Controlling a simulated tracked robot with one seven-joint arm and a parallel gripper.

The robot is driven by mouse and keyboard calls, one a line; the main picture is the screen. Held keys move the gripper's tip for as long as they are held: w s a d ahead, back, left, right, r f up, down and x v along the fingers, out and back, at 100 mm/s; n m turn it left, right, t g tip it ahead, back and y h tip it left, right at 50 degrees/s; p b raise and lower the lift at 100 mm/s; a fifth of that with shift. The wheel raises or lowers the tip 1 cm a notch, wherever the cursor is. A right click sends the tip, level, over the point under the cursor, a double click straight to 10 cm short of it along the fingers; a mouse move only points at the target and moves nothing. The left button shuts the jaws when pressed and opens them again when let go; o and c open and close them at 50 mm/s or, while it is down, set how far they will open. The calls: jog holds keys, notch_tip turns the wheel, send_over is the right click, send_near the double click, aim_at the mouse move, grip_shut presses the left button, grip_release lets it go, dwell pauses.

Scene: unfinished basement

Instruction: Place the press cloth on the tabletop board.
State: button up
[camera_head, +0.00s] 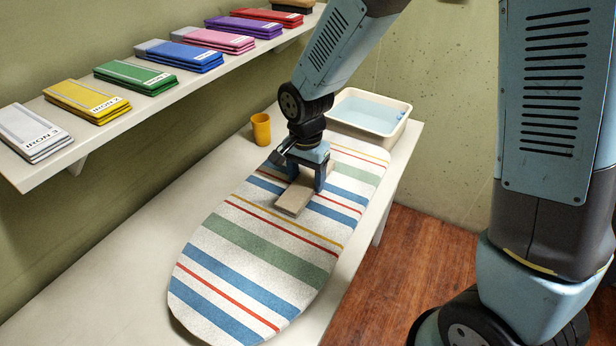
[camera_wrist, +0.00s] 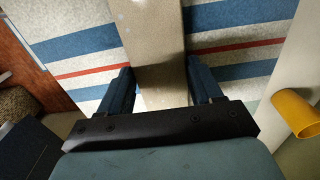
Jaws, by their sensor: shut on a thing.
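The press cloth (camera_head: 292,201) is a flat, narrow beige piece over the middle of the tabletop board. It also shows in the wrist view (camera_wrist: 153,35), running away from between the fingers. My gripper (camera_head: 296,177) points down and is shut on the press cloth, with one finger on each side of it in the wrist view (camera_wrist: 160,72). The tabletop board (camera_head: 265,235) has a striped cover and a rounded near end. The cloth is on or very close above the board; I cannot tell whether it touches. My gripper hides the cloth's far part in the head view.
A yellow cup (camera_head: 261,129) stands beside the board. A white basin (camera_head: 369,111) of bluish water stands behind it. A wall shelf (camera_head: 85,143) at the left holds several folded coloured stacks. The table (camera_head: 110,280) is clear left of the board.

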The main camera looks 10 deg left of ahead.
aim_at(306, 182)
jog(key=shift+f, duration=0.15)
jog(key=o, duration=1.1)
notch_tip(306, 182, up, 12)
jog(key=d+r+t, duration=0.1)
jog(key=d+r, duration=0.5)
jog(key=d, duration=0.3)
jog(key=s+d+r+n+t, duration=0.1)
jog(key=s+d+r, duration=0.2)
jog(key=d, duration=0.4)
jog(key=s+d+r+n+t, duration=0.2)
jog(key=s+d+r, duration=0.1)
jog(key=d, duration=0.4)
jog(key=s+d+r+n+t, duration=0.1)
jog(key=s+d, duration=0.3)
jog(key=d, duration=0.4)
jog(key=shift+s+r+t, duration=0.15)
jog(key=shift+s+r, duration=0.05)
jog(key=shift+r, duration=0.25)
jog(key=shift+s+r+t, duration=0.15)
jog(key=shift+s+r, duration=0.05)
jog(key=shift+r, duration=0.25)
